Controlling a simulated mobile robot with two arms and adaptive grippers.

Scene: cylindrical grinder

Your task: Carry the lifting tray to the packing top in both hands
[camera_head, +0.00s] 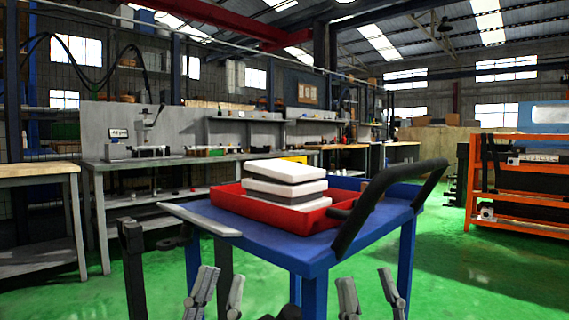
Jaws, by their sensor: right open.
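A red tray (299,222) lies on the blue top of a cart (290,252). A stack of white and dark slabs (286,185) sits in the tray. My right gripper (369,290) is likewise open and empty, to the right. Both are apart from the tray. I cannot tell which surface is the packing top.
The cart's black push handle (375,205) rises at the right. A flat grey bar (199,219) lies at its left edge. A wooden-topped bench (37,170) stands left, a long grey workbench (200,159) behind. An orange rack (520,180) is right. Green floor (475,265) is clear there.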

